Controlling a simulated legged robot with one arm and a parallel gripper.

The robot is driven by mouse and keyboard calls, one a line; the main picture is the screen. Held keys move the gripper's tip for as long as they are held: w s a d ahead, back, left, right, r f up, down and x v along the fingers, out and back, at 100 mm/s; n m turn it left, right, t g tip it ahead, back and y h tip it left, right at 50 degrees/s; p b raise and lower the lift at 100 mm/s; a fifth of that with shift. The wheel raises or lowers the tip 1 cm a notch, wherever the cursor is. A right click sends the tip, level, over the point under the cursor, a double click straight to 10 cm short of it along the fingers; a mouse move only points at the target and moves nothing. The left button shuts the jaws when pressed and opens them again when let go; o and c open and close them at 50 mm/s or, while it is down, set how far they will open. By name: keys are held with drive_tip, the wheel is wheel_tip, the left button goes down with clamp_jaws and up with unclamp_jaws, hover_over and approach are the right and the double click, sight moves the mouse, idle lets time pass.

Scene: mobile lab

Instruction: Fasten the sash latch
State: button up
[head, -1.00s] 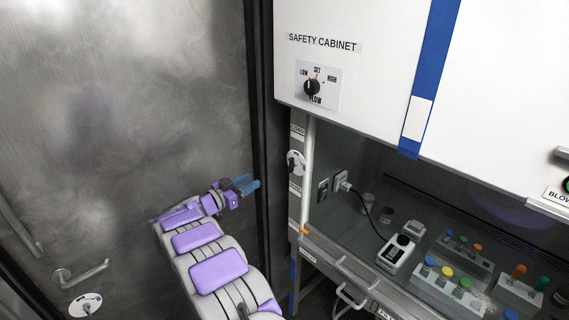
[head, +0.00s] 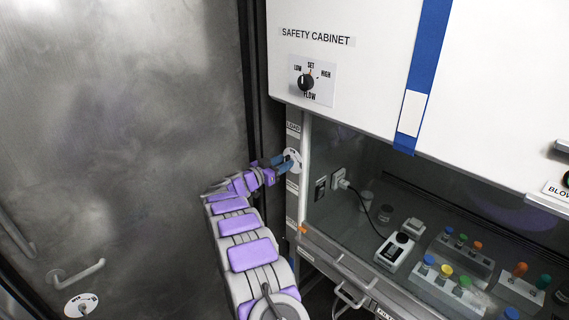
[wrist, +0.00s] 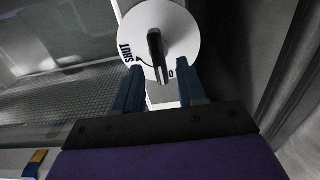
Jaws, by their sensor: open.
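The sash latch (head: 291,161) is a round white dial on the left post of the safety cabinet. In the wrist view its white disc (wrist: 178,33) carries a dark upright handle (wrist: 156,50) and the word SHUT at its left; other lettering is partly hidden. My gripper (head: 279,160) is at the latch's left edge in the head view and partly covers it. In the wrist view my gripper (wrist: 162,90) is open, its two blue fingers on either side below the handle. The handle's lower end lies between the fingertips' lines; I cannot tell whether they touch it.
The safety cabinet (head: 360,60) has a FLOW knob (head: 306,82) above the latch. A glass sash covers bottles and devices inside. A metal door with a lever handle (head: 77,272) is at the left. A rail handle (head: 345,270) juts out below the cabinet.

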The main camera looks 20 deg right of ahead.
drive_tip(key=shift+w+d, duration=0.2)
drive_tip(key=shift+d, duration=0.35)
drive_tip(key=shift+a+r, duration=0.1)
drive_tip(key=shift+a, duration=0.3)
drive_tip(key=shift+d, duration=0.35)
drive_tip(key=c, duration=0.5)
clamp_jaws()
drive_tip(key=shift+a, duration=0.1)
